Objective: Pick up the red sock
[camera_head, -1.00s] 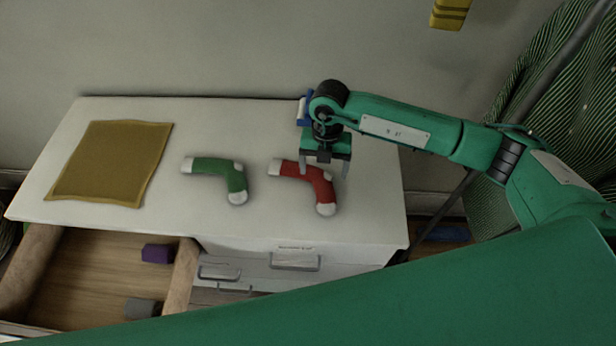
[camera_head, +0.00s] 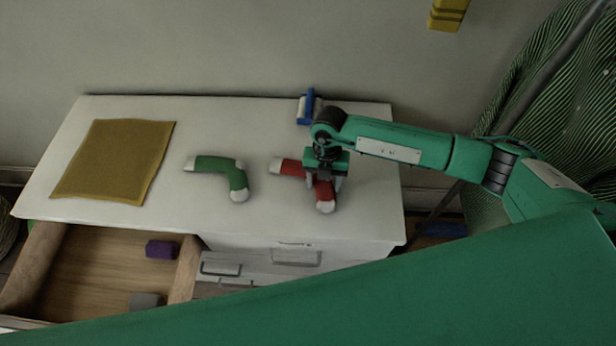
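The red sock (camera_head: 324,190) lies bent on the white cabinet top, with a white cuff at its left end and a white toe at the front. My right gripper (camera_head: 323,188) is low over its bend, pointing down, with one finger on each side of the red fabric. The gripper partly hides the sock, and I cannot tell whether the fingers press on it. A green sock (camera_head: 236,178) of the same shape lies to the left, apart from the gripper. My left gripper is not in view.
A mustard cloth (camera_head: 115,160) lies at the left of the white cabinet top (camera_head: 270,218). A blue and white object (camera_head: 307,108) stands at the back edge behind my gripper. An open drawer (camera_head: 100,270) at the front left holds a purple block (camera_head: 161,249) and a grey block (camera_head: 146,300).

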